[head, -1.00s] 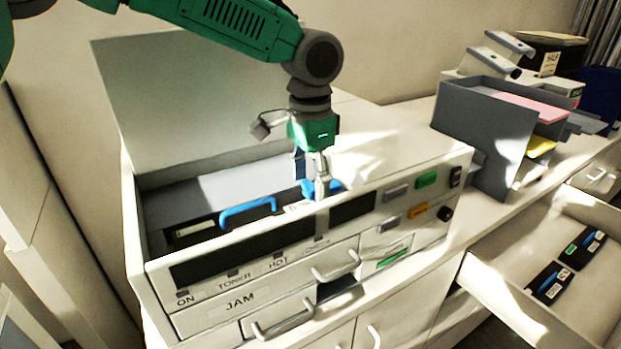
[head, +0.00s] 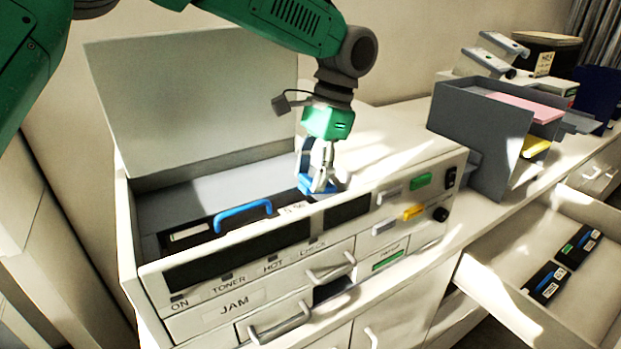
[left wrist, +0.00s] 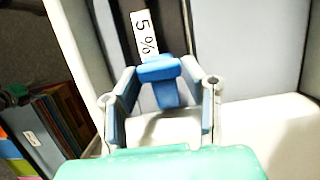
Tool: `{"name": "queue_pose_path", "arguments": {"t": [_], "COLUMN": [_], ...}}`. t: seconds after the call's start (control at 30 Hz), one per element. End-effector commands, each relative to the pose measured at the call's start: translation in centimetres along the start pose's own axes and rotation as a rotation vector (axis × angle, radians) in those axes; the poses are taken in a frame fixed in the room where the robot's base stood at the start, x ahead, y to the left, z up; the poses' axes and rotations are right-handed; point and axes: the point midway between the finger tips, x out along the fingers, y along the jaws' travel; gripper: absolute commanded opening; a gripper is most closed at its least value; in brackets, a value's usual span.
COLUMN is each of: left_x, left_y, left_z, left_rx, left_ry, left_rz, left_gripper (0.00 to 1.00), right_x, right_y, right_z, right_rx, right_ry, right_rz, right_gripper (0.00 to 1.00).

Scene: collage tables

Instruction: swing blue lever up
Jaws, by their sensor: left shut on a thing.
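The blue lever (head: 306,183) sits at the right end of the black cartridge inside the open copier. My left gripper (head: 320,187) points down and is shut on it. In the left wrist view the blue lever (left wrist: 160,72) lies between the two fingers of my left gripper (left wrist: 165,85), just below a white label (left wrist: 144,33) reading 5%. The fingers partly hide the lever in the head view. My right gripper is not in view.
The copier's lid (head: 195,110) stands open behind the cartridge. A blue handle (head: 243,213) arches over the cartridge's left part. A grey tray rack (head: 480,140) stands to the right. An open drawer (head: 510,305) at lower right holds small black cartridges.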

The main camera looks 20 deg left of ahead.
Motion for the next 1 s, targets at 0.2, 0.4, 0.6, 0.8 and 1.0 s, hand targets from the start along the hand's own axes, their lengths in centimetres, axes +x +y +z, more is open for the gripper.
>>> {"name": "queue_pose_path", "arguments": {"t": [0.2,0.4,0.6,0.8,1.0], "left_x": [-1.0,-1.5,-1.8,-1.9,-1.9], "left_y": [-0.1,-0.1,-0.1,-0.1,-0.1], "left_z": [-0.7,-1.0,-1.2,-1.2,-1.2], "left_rx": [-0.002,-0.002,-0.002,-0.002,-0.002], "left_ry": [-0.150,-0.253,-0.307,-0.324,-0.323], "left_rz": [-0.005,-0.004,-0.003,-0.002,-0.002], "left_gripper": [0.08,0.08,0.08,0.08,0.08], "right_x": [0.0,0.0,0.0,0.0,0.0], "right_y": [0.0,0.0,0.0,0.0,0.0], "right_z": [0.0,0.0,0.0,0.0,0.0], "right_rx": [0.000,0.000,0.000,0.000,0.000], "right_ry": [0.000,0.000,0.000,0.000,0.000], "right_rz": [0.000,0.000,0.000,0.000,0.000], "right_gripper": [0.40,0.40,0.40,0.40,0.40]}}
